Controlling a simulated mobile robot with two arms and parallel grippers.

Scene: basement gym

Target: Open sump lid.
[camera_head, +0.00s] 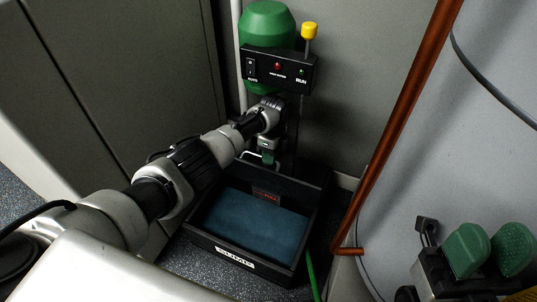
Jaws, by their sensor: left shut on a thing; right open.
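The sump (238,264) is a black-rimmed box on the floor with a white SUMP label on its front. Its top is open, and a dark blue surface (247,218) shows inside, with a small red-marked label on the back inner wall. My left gripper (268,157) is above the sump's back edge, shut on a thin pale handle (250,156). A dark panel behind it appears to be the raised lid, but the gripper and shadow hide most of it. My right gripper (490,250) is at the lower right, open and empty, with green finger pads.
A copper pipe (396,125) and a large grey cylinder (450,150) stand right. A green hose (312,276) runs beside the sump.

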